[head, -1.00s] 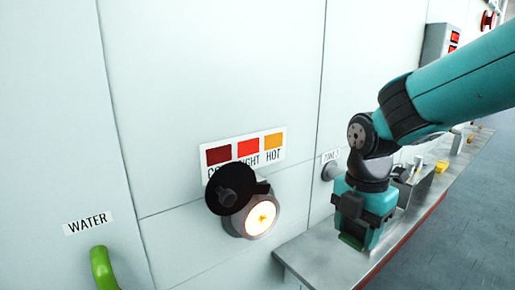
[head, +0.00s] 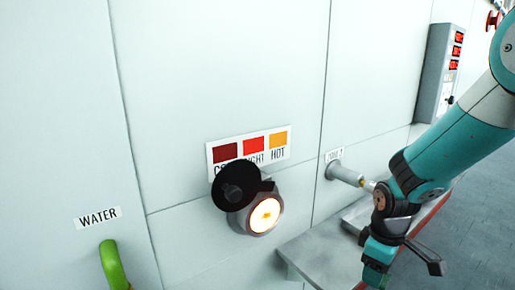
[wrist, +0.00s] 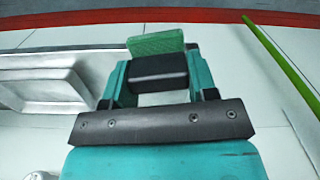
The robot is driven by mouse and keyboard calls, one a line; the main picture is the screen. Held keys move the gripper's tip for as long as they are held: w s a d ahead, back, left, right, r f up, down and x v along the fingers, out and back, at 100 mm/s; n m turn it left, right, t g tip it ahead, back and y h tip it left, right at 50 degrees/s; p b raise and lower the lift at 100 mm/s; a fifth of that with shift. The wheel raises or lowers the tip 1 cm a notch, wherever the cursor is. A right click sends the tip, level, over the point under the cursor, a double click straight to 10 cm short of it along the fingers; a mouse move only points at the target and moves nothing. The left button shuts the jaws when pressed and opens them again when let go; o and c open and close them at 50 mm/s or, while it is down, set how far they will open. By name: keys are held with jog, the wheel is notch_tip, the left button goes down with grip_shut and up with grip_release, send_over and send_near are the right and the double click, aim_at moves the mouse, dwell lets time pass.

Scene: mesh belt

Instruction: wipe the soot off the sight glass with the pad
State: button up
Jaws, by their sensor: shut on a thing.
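The sight glass (head: 265,214) glows pale yellow-orange in a round grey fitting on the white wall in the head view. Faint darker marks show near its middle; I cannot tell how much is soot. A black disc cover (head: 236,185) stands swung aside at its upper left, leaving most of the glass bare. My gripper (head: 376,272) is low and to the right of the glass, well apart from it. In the wrist view its teal fingers are shut on a black block with the green pad (wrist: 156,44) at its far end. The pad touches nothing that I can see.
A metal ledge (head: 315,262) runs along the wall below and right of the glass, with a shallow tray (wrist: 48,92). A grey stub (head: 344,174) sticks out of the wall near my arm. A green pipe (head: 113,265) is at lower left. The wall before the glass is clear.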

jog(key=d+f+m, duration=0.1)
jog(key=f+m, duration=0.1)
jog(key=m, duration=0.1)
jog(key=w+d+f+m, duration=0.1)
jog(key=f+m, duration=0.2)
jog(key=d+f+m, duration=0.1)
jog(key=f+m, duration=0.1)
jog(key=m, duration=0.1)
jog(key=shift+w+d+f, duration=0.25)
jog(key=shift+d+f, duration=0.05)
jog(key=shift+d, duration=0.1)
jog(key=n+t+y+b, duration=1.05)
jog(key=t+b, duration=0.45)
jog(key=b, duration=0.2)
send_near(253, 220)
jog(key=shift+m, duration=0.45)
jog(key=shift+p+x, duration=1.1)
jog(key=shift+x, duration=1.3)
jog(key=shift+x, duration=0.9)
jog(key=shift+w, duration=0.1)
